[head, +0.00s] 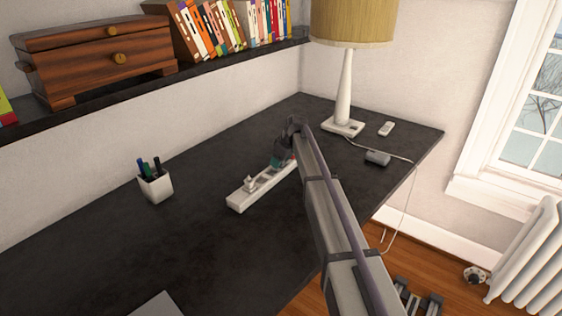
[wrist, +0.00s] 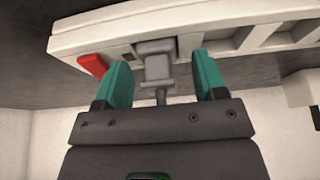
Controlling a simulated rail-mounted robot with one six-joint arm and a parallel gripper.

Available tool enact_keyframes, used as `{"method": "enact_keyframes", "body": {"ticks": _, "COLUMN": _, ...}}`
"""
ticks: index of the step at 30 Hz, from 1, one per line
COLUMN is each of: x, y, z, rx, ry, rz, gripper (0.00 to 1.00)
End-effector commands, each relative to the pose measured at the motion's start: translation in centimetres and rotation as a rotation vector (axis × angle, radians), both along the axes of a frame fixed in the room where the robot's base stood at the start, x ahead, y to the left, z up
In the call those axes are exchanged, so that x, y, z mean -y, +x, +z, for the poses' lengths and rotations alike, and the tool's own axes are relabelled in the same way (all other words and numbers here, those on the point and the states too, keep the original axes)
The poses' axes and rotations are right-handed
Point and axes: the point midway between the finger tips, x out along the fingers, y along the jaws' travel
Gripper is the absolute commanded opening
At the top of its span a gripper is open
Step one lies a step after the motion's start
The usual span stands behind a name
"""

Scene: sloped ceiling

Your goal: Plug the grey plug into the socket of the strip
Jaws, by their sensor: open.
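The white strip (head: 240,201) lies at a slant on the dark desk, and it crosses the top of the wrist view (wrist: 270,28). It has a red switch (wrist: 93,65) and a row of recessed sockets. The grey plug (wrist: 155,66) is at the strip beside the red switch, its short cord pointing toward my gripper. It appears to sit in a socket, but its depth cannot be told. My gripper (wrist: 157,80) is open, with one teal finger on each side of the plug and gaps visible. In the head view my gripper (head: 283,158) is at the strip's far end.
A small white piece (head: 250,184) stands on the strip's near part. A lamp (head: 345,95), a small white device (head: 386,129) and a grey block (head: 378,158) with a cord are at the right. A pen cup (head: 155,186) stands left. The front desk is mostly clear.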

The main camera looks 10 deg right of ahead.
Motion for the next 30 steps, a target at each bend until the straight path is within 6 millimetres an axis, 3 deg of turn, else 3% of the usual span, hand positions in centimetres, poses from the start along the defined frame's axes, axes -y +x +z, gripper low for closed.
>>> {"method": "enact_keyframes", "body": {"ticks": 6, "x": 0.0, "y": 0.0, "z": 0.1, "rx": 0.000, "ry": 0.000, "rz": 0.000, "gripper": 0.65}}
{"method": "enact_keyframes", "body": {"ticks": 10, "x": 0.2, "y": -0.3, "z": 1.2, "rx": 0.000, "ry": 0.000, "rz": 0.000, "gripper": 0.65}}
{"method": "enact_keyframes", "body": {"ticks": 22, "x": 2.5, "y": -2.7, "z": 9.8, "rx": 0.000, "ry": 0.000, "rz": -0.001, "gripper": 0.65}}
{"method": "enact_keyframes", "body": {"ticks": 30, "x": 2.9, "y": -3.0, "z": 10.0, "rx": 0.000, "ry": 0.000, "rz": 0.000, "gripper": 0.65}}
